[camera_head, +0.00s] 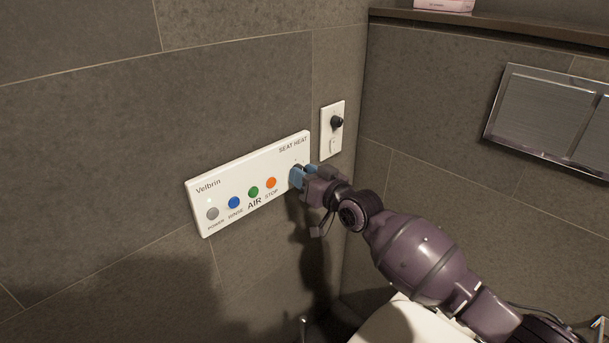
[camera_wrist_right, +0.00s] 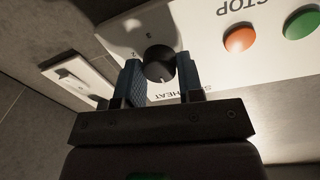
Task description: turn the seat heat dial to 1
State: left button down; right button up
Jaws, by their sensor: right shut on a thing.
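The seat heat dial (camera_wrist_right: 159,64) is a round black knob with a light pointer mark, at the right end of the white control panel (camera_head: 222,194). Small numbers are printed around it; in the wrist view the panel appears upside down. My right gripper (camera_head: 298,175) is at the dial, with its blue fingers mostly hiding it in the head view. In the right wrist view my right gripper (camera_wrist_right: 160,80) has one finger on each side of the dial and is shut on it. My left gripper is not in view.
The panel also carries a grey power button (camera_head: 213,214), a blue rinse button (camera_head: 234,202), a green air button (camera_head: 253,192) and an orange stop button (camera_head: 271,183). A white wall plate with a black knob (camera_head: 337,122) is close by at the right. A metal flush plate (camera_head: 550,118) is on the right wall.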

jog(key=shift+m, duration=0.3)
jog(key=m, duration=1)
jog(key=shift+m+g+p, duration=0.3)
jog(key=shift+m+p, duration=0.05)
jog(key=shift+m, duration=0.05)
jog(key=shift+f, duration=0.1)
dwell(0.4)
jog(key=o, duration=0.9)
